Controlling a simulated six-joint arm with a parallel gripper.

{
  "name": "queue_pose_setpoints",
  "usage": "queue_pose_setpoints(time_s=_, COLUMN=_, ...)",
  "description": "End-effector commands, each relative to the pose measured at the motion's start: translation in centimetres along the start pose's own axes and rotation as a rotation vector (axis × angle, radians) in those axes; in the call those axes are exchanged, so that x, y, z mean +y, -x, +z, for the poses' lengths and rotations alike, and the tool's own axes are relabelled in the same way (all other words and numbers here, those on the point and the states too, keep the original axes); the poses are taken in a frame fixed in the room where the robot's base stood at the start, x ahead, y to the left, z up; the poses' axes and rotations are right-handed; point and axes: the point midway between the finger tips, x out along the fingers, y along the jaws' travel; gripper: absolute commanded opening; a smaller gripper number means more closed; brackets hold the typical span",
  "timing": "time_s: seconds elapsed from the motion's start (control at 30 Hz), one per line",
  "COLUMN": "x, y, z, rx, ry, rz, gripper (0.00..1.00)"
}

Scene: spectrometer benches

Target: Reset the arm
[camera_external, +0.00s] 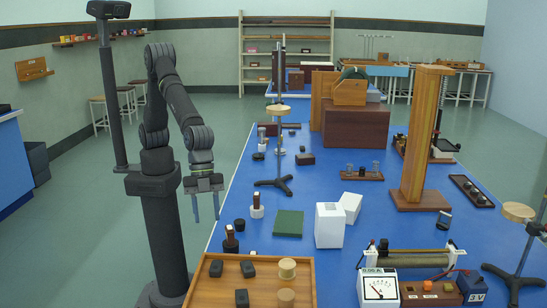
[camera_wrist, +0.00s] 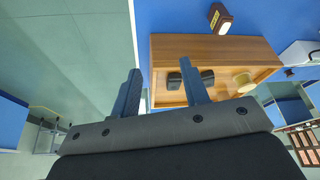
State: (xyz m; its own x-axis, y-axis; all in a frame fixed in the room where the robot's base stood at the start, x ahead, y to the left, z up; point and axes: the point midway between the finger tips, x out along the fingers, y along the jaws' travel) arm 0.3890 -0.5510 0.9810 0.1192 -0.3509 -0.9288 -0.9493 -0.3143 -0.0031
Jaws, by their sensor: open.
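My gripper (camera_external: 206,206) hangs beside the left edge of the blue bench (camera_external: 300,180), pointing down. Its two blue-grey fingers are apart and nothing is between them. In the wrist view my gripper (camera_wrist: 160,88) also shows open and empty, with the floor, the bench edge and a wooden tray (camera_wrist: 210,47) beyond the fingers. My arm is bent at the elbow, with its forearm sloping down to the right.
A wooden tray (camera_external: 298,265) with dark blocks and light round pieces lies at the near left of the bench. A tripod stand (camera_external: 275,183), green mat (camera_external: 288,223) and white box (camera_external: 329,226) stand beyond it. The floor (camera_external: 90,200) left of the bench is open.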

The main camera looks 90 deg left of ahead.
Motion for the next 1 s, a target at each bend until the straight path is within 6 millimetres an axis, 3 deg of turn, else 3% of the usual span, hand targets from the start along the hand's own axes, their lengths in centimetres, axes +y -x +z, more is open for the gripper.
queue_pose_setpoints(time_s=0.6, x=-9.2, y=-4.2, z=-4.5, rx=0.003, ry=-0.127, rz=0.055, gripper=0.41)
queue_pose_setpoints(time_s=0.87, x=-12.9, y=-5.8, z=-5.5, rx=0.014, ry=-0.188, rz=0.081, gripper=0.41)
queue_pose_setpoints(time_s=1.0, x=-14.8, y=-6.8, z=-4.9, rx=0.013, ry=-0.186, rz=0.080, gripper=0.41)
